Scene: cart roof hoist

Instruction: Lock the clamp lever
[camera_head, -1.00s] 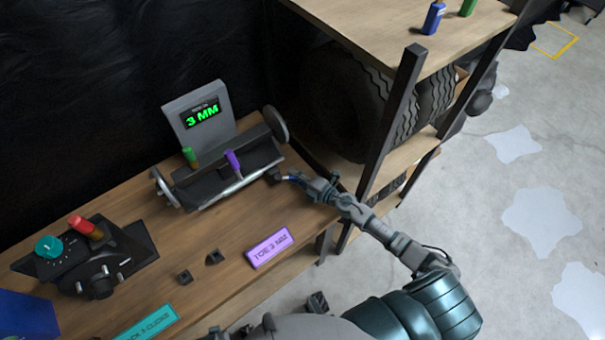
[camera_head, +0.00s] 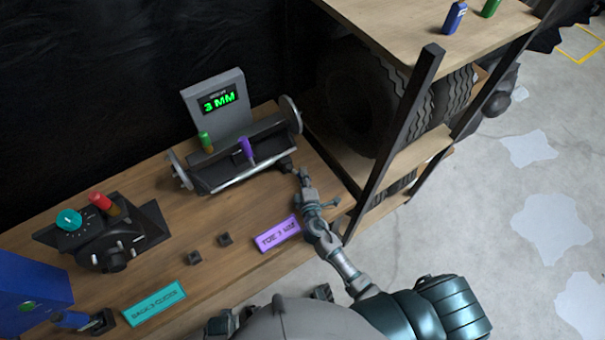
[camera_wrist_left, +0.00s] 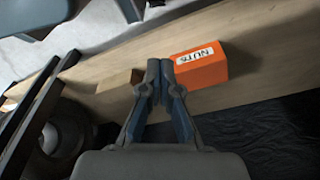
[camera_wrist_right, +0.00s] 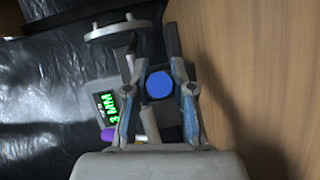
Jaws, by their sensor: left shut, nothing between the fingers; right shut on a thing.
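The grey device with the green "3 MM" display (camera_head: 219,103) stands on the workbench, with a green-handled pin (camera_head: 206,141) and a purple handle (camera_head: 246,149) on it. My right gripper (camera_head: 299,174) is at the device's right front corner. In the right wrist view, my right gripper (camera_wrist_right: 152,55) is shut on a blue round-ended part (camera_wrist_right: 159,85), apparently a lever handle; the fingers hide its sides. The purple handle (camera_wrist_right: 108,134) is off to the left there. My left gripper (camera_wrist_left: 160,70) is shut and empty, by an orange "NUTS" box (camera_wrist_left: 202,70); it is outside the head view.
A black control unit (camera_head: 108,243) with a teal knob (camera_head: 69,220) and red handle (camera_head: 101,203) stands at left. A purple sign (camera_head: 277,234) and teal sign (camera_head: 155,303) lie in front. A shelf post (camera_head: 395,140) and tyres rise close to the right arm.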

